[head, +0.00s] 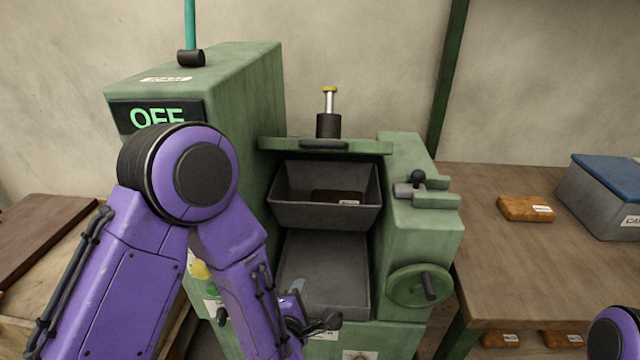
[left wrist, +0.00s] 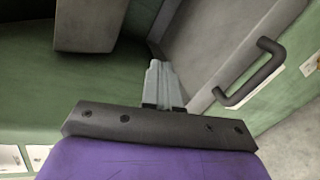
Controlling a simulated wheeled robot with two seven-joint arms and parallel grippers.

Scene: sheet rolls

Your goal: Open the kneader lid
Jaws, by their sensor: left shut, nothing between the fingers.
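The kneader is a green machine (head: 245,85) with a display reading OFF. A flat green plate (head: 370,147) with a dark handle (head: 325,144) on its front edge lies level across the top of its front recess; it looks like the lid. A grey bin (head: 290,200) under it holds a dark brown block (head: 338,197). My left gripper (head: 325,322) is low in front of the lower grey tray (head: 325,265), well below the plate. Its fingers (left wrist: 163,83) are shut and empty. A black bar handle (left wrist: 255,72) on a grey part is right of them, apart. My right gripper is out of view.
A handwheel (head: 420,287) and a clamp-like fitting (head: 415,188) stick out at the kneader's right. A wooden table (head: 500,265) holds an orange-brown block (head: 525,208) and a blue-lidded grey box (head: 605,200).

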